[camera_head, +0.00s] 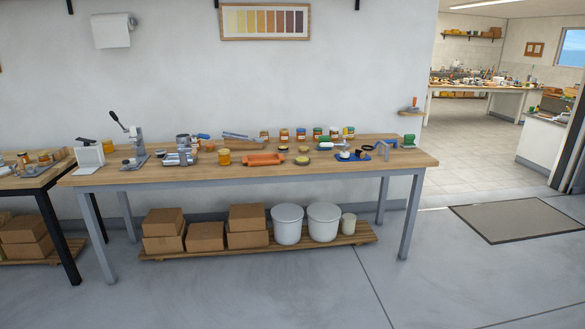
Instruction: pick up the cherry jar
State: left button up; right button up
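A row of small jars with coloured lids stands along the back of the long wooden table. One jar with a reddish body (284,135) is left of the middle of the row, and another reddish jar (301,134) stands beside it. The labels are too small to read, so I cannot tell which one is the cherry jar. An amber jar (224,157) stands apart, nearer the front. Neither of my grippers is in view.
The wooden table (200,172) also holds a lever press (135,140), an orange tray (263,159) and a blue mat (345,156). Boxes and white buckets (288,225) fill the low shelf. The floor in front (250,290) is clear. A doorway with a mat (525,218) is at the right.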

aim_at(224, 156)
jog(key=i+z, duration=0.4)
jog(key=i, duration=1.8)
